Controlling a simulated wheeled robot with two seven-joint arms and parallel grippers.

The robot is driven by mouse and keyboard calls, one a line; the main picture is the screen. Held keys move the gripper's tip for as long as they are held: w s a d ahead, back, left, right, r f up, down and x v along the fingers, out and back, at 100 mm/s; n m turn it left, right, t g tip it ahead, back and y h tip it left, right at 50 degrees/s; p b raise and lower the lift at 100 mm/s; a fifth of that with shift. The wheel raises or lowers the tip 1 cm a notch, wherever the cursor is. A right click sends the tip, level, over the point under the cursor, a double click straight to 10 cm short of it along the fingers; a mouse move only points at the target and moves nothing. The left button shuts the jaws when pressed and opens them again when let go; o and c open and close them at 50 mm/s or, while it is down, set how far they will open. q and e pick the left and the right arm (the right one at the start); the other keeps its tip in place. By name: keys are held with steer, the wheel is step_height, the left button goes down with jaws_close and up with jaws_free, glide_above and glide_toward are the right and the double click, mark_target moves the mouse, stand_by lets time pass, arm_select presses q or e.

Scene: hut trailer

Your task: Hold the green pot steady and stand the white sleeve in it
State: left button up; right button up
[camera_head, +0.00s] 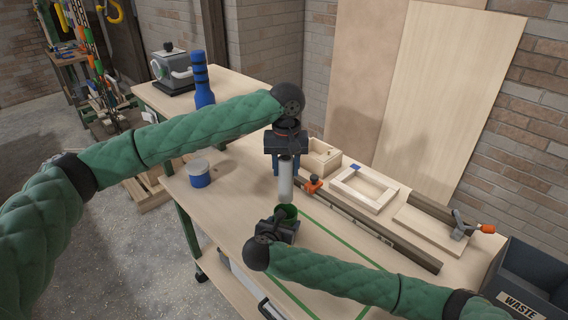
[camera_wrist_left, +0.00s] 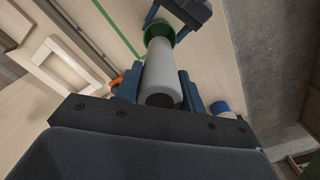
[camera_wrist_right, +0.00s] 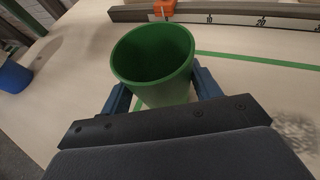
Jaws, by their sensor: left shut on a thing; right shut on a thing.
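The white sleeve (camera_head: 286,180) hangs upright from my left gripper (camera_head: 286,165), which is shut on its upper part. In the left wrist view the sleeve (camera_wrist_left: 160,72) points toward the green pot (camera_wrist_left: 158,32). In the head view the green pot (camera_head: 288,211) stands on the workbench just below the sleeve's lower end. My right gripper (camera_head: 283,222) is shut on the pot, with a finger on each side in the right wrist view (camera_wrist_right: 160,95). There the pot (camera_wrist_right: 155,62) shows an open mouth and an empty visible inside. I cannot tell whether the sleeve's end is level with the rim.
A wooden frame (camera_head: 364,188), a small wooden box (camera_head: 321,158) and a long rail with an orange clamp (camera_head: 313,185) lie behind the pot. A blue-and-white tin (camera_head: 199,173) stands to the left. Green tape lines (camera_head: 290,292) mark the bench. A waste bin (camera_head: 530,285) is at right.

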mark_target(286, 202)
arm_select(q)
steer(key=shift+f, duration=0.1)
stand_by(0.4)
steer(key=shift+f, duration=1.8)
step_height(286, 202, down, 10)
steer(key=shift+r, duration=0.15)
stand_by(1.1)
steer(key=o, duration=1.1)
step_height(286, 202, up, 12)
steer(key=shift+f, duration=0.1)
